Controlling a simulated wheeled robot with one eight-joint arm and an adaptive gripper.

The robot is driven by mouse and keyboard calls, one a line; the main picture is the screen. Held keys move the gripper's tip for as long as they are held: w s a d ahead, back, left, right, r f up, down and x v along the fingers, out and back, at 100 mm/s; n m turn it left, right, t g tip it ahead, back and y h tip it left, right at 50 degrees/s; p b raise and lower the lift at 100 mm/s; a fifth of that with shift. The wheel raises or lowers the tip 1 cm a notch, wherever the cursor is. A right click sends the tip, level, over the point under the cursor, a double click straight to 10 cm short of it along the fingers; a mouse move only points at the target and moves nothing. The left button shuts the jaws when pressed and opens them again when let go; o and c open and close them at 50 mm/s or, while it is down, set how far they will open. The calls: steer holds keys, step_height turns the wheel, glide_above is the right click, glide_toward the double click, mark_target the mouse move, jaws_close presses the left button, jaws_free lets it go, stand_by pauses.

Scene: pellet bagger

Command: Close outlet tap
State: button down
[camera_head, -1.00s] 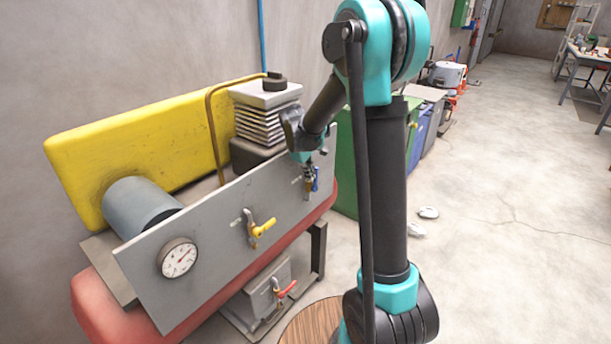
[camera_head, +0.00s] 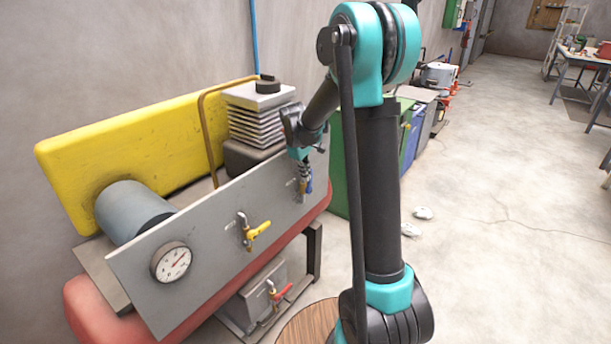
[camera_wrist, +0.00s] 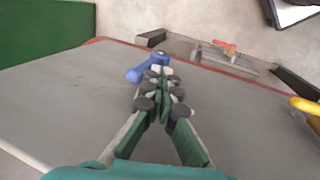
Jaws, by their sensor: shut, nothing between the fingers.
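Three taps show on the machine; I cannot read which one is labelled outlet. The blue-handled tap (camera_wrist: 148,68) is at the right end of the sloping grey panel (camera_head: 212,240), partly hidden by my gripper in both views. The yellow-handled tap (camera_head: 256,231) is mid-panel; it also shows at the right edge of the wrist view (camera_wrist: 306,106). The red-handled tap (camera_head: 279,292) is on a lower grey box; it also shows in the wrist view (camera_wrist: 226,46). My gripper (camera_wrist: 161,84) is shut and empty, its tips right at the blue tap. Whether they touch it is unclear.
A round gauge (camera_head: 171,262) sits at the panel's left end. A yellow slab (camera_head: 130,150), a bent brass pipe (camera_head: 204,125) and a ribbed stack (camera_head: 258,122) stand behind the panel. A green bin (camera_head: 341,165) is beyond it. The floor at right is mostly clear.

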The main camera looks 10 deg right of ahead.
steer(key=shift+d, duration=0.1)
steer(key=shift+w+d+r+g+y, duration=0.1)
steer(key=shift+w+d+g+y, duration=0.6)
steer(key=shift+w+y, duration=0.1)
steer(key=w+d+f+g+y, duration=0.1)
steer(key=w+d+f, duration=0.4)
steer(key=d, duration=0.1)
steer(key=shift+w+f, duration=0.2)
steer(key=shift+w, duration=0.15)
steer(key=shift+f, duration=0.15)
stand_by(0.6)
steer(key=shift+s, duration=0.1)
